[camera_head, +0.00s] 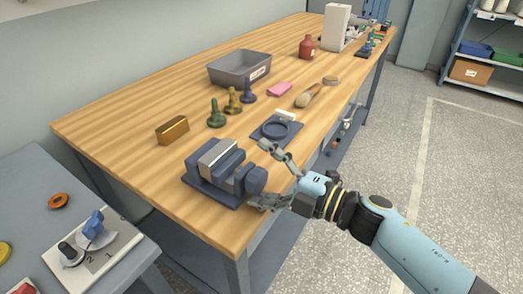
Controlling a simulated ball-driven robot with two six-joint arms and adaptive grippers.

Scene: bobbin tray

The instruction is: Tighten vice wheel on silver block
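A dark blue vice (205,185) stands near the front edge of the wooden workbench. A silver block (220,157) sits between its jaws; I cannot tell how tightly it is held. A rounded dark blue part (255,181) at the vice's right end appears to be the wheel. My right gripper (266,174) is open at that end, one finger above and beyond the wheel, the other below and nearer. I cannot tell whether the fingers touch it. My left gripper is not in view.
A dark plate with a ring (277,129) lies just behind my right gripper. A brass block (172,130), several coloured pawn-like pieces (216,116) and a grey bin (238,72) stand farther back. A grey side table (110,205) is at the left.

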